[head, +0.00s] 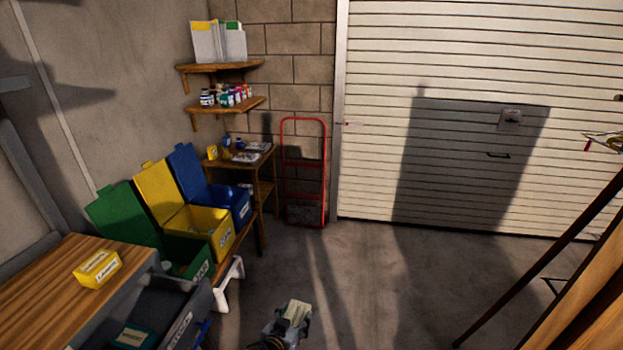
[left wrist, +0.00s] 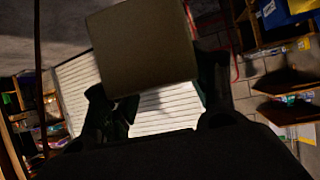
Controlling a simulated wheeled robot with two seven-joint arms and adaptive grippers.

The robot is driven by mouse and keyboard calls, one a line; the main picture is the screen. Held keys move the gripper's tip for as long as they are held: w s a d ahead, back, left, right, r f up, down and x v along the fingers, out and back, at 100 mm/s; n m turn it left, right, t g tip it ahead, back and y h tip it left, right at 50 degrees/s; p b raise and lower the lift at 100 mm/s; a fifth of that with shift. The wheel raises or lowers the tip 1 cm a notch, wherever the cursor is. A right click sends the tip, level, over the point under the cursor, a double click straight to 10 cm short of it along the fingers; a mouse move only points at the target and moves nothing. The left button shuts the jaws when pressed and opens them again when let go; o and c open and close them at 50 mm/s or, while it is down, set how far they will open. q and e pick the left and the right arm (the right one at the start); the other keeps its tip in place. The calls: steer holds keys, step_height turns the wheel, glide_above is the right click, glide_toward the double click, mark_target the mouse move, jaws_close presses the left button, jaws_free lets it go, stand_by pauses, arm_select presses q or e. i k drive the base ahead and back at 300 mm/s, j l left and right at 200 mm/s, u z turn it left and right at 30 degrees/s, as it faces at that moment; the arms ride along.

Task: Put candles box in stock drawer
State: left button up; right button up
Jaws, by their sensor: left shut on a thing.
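My left gripper (head: 287,328) is at the bottom middle of the head view, shut on a pale cream box (head: 297,312). The box's label is too small to read, so I cannot tell if it is the candles box. In the left wrist view the box (left wrist: 143,48) is a plain grey-brown block between the fingers (left wrist: 160,102). The open drawer (head: 192,315), with a white label on its front, is left of the gripper, apart from it. A teal box (head: 133,336) lies inside the drawer. My right gripper is not in view.
A yellow box (head: 97,268) sits on the wooden worktop (head: 45,285) above the drawer. Green, yellow (head: 208,222) and blue lidded bins stand open behind it.

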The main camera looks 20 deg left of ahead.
mark_target(160, 321)
steer(key=i+u, duration=0.2)
steer(key=i, duration=0.5)
steer(key=i+l+u, duration=0.15)
steer(key=i, duration=0.5)
steer(key=i+u, duration=0.25)
steer(key=i+l+u, duration=0.15)
steer(key=i+u, duration=0.15)
steer(key=i+l+u, duration=0.1)
steer(key=i+u, duration=0.2)
steer(key=u, duration=0.15)
steer(key=i+l+u, duration=0.15)
steer(key=i+u, duration=0.15)
steer(key=u, duration=0.15)
steer(key=i+l+u, duration=0.25)
steer(key=u, duration=0.2)
steer(key=i+l+u, duration=0.15)
steer(key=l+u, duration=0.3)
steer(key=i+l+u, duration=0.15)
steer(key=l+u, duration=0.3)
steer(key=i+l+u, duration=0.15)
steer(key=l+u, duration=0.45)
steer(key=l, duration=0.2)
steer(key=i+l+u, duration=0.1)
steer(key=l+u, duration=0.2)
steer(key=l, duration=0.15)
